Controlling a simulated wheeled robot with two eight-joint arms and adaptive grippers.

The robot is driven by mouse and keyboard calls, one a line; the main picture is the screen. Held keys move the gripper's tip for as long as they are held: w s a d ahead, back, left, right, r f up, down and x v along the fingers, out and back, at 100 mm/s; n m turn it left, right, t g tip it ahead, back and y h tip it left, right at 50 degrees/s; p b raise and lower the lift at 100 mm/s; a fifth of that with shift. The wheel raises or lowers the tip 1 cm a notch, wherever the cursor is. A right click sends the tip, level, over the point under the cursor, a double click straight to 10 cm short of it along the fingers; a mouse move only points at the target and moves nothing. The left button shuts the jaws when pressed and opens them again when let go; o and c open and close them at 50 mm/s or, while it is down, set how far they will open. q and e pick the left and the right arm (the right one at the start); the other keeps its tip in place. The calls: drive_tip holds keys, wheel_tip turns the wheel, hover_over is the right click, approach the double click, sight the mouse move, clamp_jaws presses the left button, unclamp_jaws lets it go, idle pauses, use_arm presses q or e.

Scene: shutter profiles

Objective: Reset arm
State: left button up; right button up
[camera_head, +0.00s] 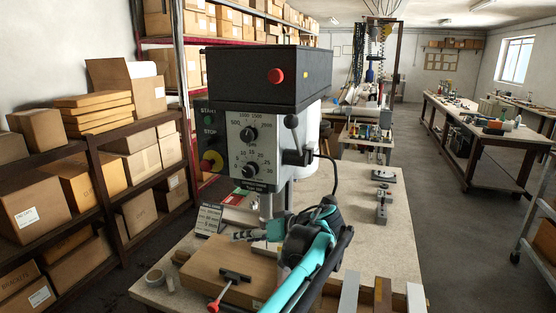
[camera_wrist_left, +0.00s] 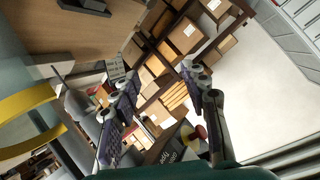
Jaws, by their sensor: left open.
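My left arm, teal and black, reaches in over the workbench at the bottom middle of the head view. Its gripper (camera_head: 258,250) is in front of the drill press column, above a wooden board. In the left wrist view the two dark fingers (camera_wrist_left: 160,80) stand apart with nothing between them. My right gripper is in neither view.
A drill press (camera_head: 268,76) with dials stands close behind my gripper. Shelves with cardboard boxes (camera_head: 33,203) stand left; floor (camera_head: 450,235) is free right.

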use_arm(q)
drive_tip(key=s+a+f+m+g+h, duration=0.1)
drive_tip(key=s+a+f+m+h, duration=0.35)
drive_tip(key=s+a, duration=0.7)
drive_tip(key=s+d+f+t+h, duration=0.1)
drive_tip(key=s+f+h, duration=0.5)
drive_tip(key=s+f, duration=0.7)
drive_tip(key=s+m+t, duration=0.1)
drive_tip(key=s, duration=0.3)
drive_tip(key=shift+s+d+f+b, duration=0.15)
drive_tip(key=shift+d+b, duration=0.05)
drive_tip(key=shift+b, duration=0.1)
